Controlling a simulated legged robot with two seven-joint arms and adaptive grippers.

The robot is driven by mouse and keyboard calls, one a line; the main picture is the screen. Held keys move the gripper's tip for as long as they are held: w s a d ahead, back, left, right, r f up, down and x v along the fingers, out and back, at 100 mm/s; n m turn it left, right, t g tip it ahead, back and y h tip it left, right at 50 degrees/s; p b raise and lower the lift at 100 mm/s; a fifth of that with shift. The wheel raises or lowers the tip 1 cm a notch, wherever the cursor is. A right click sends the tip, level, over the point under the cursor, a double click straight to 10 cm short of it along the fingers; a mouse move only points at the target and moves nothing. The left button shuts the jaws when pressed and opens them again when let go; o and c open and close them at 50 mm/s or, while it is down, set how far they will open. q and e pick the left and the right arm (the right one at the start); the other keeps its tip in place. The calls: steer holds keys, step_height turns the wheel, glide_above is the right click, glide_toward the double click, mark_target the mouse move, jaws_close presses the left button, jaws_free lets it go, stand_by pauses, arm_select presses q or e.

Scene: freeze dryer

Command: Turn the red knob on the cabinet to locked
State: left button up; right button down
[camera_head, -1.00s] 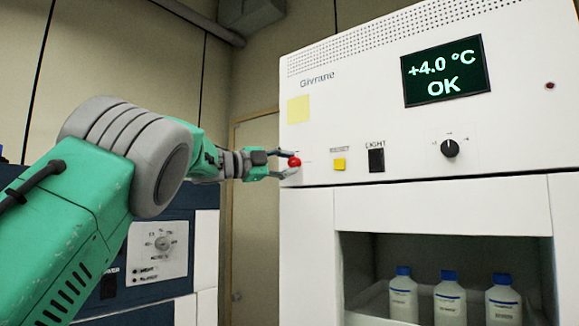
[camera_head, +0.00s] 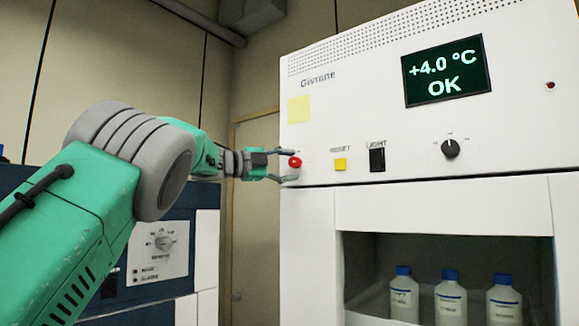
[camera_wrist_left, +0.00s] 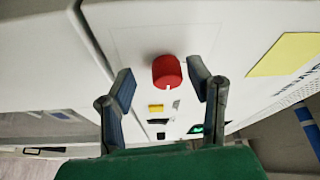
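The red knob (camera_head: 295,162) is on the left edge of the white cabinet's (camera_head: 310,230) upper front panel. In the left wrist view the red knob (camera_wrist_left: 167,72) shows a white mark on its rim, pointing toward the bottom of the picture. My left gripper (camera_head: 283,165) is open at the knob. In the left wrist view its two fingers (camera_wrist_left: 161,83) stand on either side of the knob, with a visible gap on each side. No locked label is readable. My right gripper is not in view.
A yellow button (camera_head: 340,164), a black light switch (camera_head: 377,159) and a black dial (camera_head: 450,148) are on the same panel. A display (camera_head: 445,72) reads +4.0 °C OK. Bottles (camera_head: 449,300) stand in the open bay below. A blue unit (camera_head: 190,275) stands at left.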

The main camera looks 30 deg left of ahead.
arm_select(q)
steer(key=shift+r, duration=0.15)
steer(key=shift+s+a, duration=0.1)
steer(key=shift+s, duration=0.1)
steer(key=v, duration=1.1)
steer(key=shift+s+a, duration=0.15)
steer(key=shift+a, duration=0.05)
